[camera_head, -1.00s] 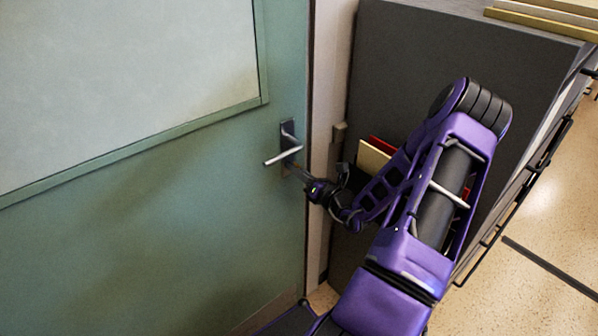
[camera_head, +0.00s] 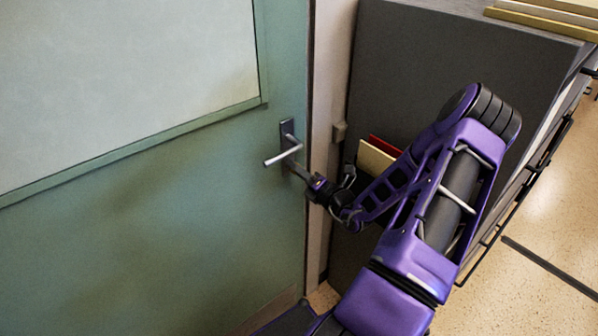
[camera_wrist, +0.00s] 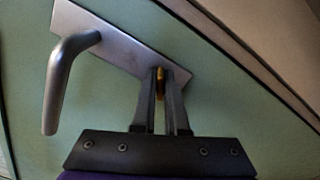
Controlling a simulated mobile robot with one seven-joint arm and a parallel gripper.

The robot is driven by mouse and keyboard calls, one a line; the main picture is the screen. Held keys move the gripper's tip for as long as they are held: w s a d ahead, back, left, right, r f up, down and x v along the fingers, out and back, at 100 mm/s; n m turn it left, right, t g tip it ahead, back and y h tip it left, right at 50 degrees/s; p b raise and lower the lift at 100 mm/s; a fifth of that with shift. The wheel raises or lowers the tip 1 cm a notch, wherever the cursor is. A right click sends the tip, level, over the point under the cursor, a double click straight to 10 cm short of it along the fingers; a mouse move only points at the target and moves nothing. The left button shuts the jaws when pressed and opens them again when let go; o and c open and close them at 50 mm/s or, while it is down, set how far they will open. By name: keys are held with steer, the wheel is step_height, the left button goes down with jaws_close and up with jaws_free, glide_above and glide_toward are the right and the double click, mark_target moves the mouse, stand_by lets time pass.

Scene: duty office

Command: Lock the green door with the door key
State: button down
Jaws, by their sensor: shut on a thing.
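The green door (camera_head: 150,230) fills the left of the head view, closed against its frame as far as I can see. Its lever handle (camera_head: 283,155) sits on a dark plate (camera_head: 287,129) near the right edge. In the wrist view the handle (camera_wrist: 58,85) is at the left and the grey plate (camera_wrist: 118,42) is above the fingers. My gripper (camera_head: 298,171) is at the plate's lower end, below the lever. In the wrist view my gripper (camera_wrist: 162,84) is shut on the brass door key (camera_wrist: 159,84). Only a sliver of the key shows between the fingers; its tip and the keyhole are hidden.
A light door frame (camera_head: 328,130) runs down right of the door. A dark grey cabinet side (camera_head: 440,60) stands close on the right, with red and cream boards (camera_head: 373,160) behind my arm. Speckled floor (camera_head: 540,215) is open at the far right.

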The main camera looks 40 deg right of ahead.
steer(key=m, duration=0.6)
steer(key=c, duration=0.9)
jaws_free()
steer(key=shift+s, duration=0.1)
steer(key=s, duration=0.8)
steer(key=shift+s+d, duration=0.35)
steer(key=shift+s, duration=0.05)
